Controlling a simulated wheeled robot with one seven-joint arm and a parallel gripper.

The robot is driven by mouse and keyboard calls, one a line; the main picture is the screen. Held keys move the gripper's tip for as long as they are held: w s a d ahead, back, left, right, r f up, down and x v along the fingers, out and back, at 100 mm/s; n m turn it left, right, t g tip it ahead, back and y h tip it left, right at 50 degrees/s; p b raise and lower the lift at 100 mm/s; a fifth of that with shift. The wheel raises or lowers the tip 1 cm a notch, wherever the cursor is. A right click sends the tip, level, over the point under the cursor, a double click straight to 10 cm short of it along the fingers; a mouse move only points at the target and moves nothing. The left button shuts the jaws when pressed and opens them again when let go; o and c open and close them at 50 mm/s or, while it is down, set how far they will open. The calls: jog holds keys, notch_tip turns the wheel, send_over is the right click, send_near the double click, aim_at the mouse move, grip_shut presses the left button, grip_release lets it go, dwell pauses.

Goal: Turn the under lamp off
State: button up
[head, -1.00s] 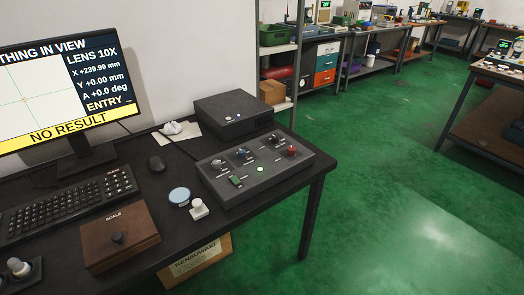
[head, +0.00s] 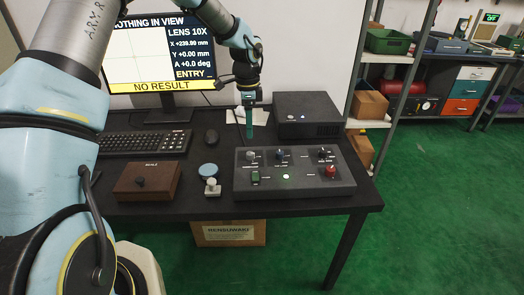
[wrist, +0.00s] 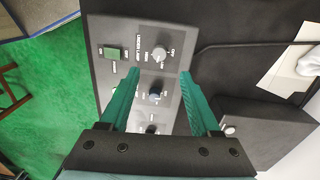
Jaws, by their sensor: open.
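The control panel (head: 305,195) lies on the desk. Its grey knob (head: 251,156) is at the back left, with a green rocker switch (head: 255,176) in front of it. In the wrist view, small print beside the grey knob (wrist: 159,54) seems to end in "LAMP", but I cannot read it surely. The green switch (wrist: 113,53) shows left of it and the blue knob (wrist: 155,94) between my fingers. My gripper (head: 249,136) is open and empty, pointing down above the panel's back left edge. Its fingertips (wrist: 159,74) frame the space near the grey knob, apparently without touching.
The panel also bears a blue knob (head: 280,154), black knob (head: 323,154), red knob (head: 331,169) and lit button (head: 286,176). A dark box (head: 307,113) stands behind. A monitor (head: 150,60), keyboard (head: 145,142) and brown scale box (head: 147,181) are to the left.

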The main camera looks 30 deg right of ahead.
aim_at(250, 153)
notch_tip(250, 153, down, 10)
jog(key=shift+s+a+r+p, duration=0.1)
jog(key=shift+s+a+p, duration=0.05)
jog(key=shift+p, duration=1.1)
jog(key=shift+c, duration=0.4)
grip_shut()
